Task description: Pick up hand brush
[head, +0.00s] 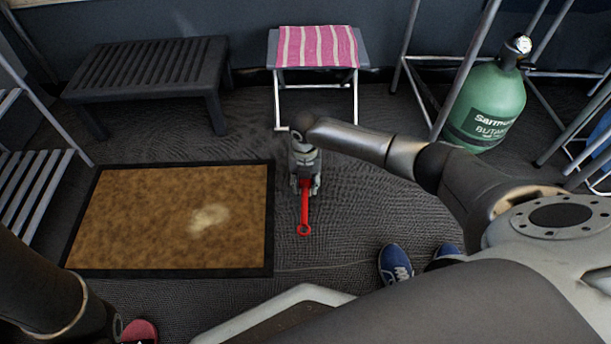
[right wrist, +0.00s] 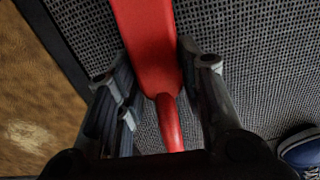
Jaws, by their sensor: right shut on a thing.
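The red hand brush (head: 304,213) shows in the head view just right of the brown mat, its handle with a ring end pointing toward me. My right gripper (head: 304,183) points down over it and is shut on it, hiding its far part. In the right wrist view the red brush (right wrist: 152,45) runs between the two fingers of my right gripper (right wrist: 158,85), its narrower handle toward the bottom. I cannot tell whether the brush touches the floor. My left arm shows at the lower left of the head view; its gripper is not in view.
A brown mat (head: 150,220) with a dark border lies to the left. A black slatted bench (head: 150,65) and a stool with a pink striped cloth (head: 318,46) stand behind. Blue shoes (head: 396,265) lie at the right, and a green gas bottle (head: 487,105) stands farther back.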

